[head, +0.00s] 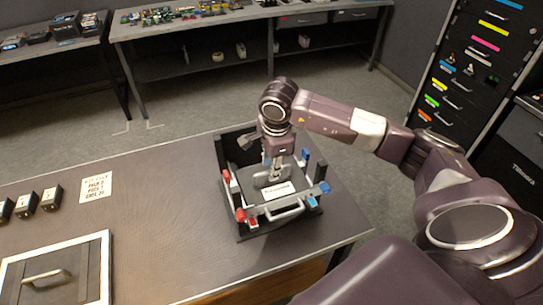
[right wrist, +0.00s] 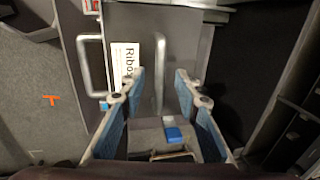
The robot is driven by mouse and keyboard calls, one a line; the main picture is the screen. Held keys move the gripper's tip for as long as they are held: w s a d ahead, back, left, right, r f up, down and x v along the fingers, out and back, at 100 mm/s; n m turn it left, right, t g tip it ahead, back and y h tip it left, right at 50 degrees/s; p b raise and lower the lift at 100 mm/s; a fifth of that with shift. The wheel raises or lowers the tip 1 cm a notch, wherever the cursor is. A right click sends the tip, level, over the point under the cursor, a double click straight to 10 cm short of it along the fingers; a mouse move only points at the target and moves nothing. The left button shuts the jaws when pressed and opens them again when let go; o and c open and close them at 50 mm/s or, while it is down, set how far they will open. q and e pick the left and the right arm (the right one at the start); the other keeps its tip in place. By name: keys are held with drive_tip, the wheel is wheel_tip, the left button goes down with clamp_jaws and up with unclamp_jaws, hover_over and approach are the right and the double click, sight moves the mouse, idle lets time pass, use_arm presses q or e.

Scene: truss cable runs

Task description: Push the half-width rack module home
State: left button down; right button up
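A dark rack frame (head: 246,234) stands on the brown table, with red and blue blocks at its corners. The label (right wrist: 125,62) reads "Ribo" and is partly hidden. My left gripper is out of view.
A second metal handle (right wrist: 86,65) shows left of the label. A printed card (head: 96,187), small black blocks (head: 51,198) and a framed panel with a handle (head: 98,270) lie on the table's left. A drawer cabinet (head: 470,70) stands at right. The table between is clear.

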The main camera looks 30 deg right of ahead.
sight(276, 185)
wheel_tip(276, 185, down, 2)
drive_tip(key=shift+w+f, duration=0.1)
drive_tip(key=shift+w, duration=0.05)
drive_tip(key=shift+w+f+p, duration=0.1)
drive_tip(key=shift+f+p, duration=0.2)
drive_tip(key=shift+f, duration=0.2)
clamp_jaws()
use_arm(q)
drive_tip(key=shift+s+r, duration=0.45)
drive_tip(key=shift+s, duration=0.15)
use_arm(e)
unclamp_jaws()
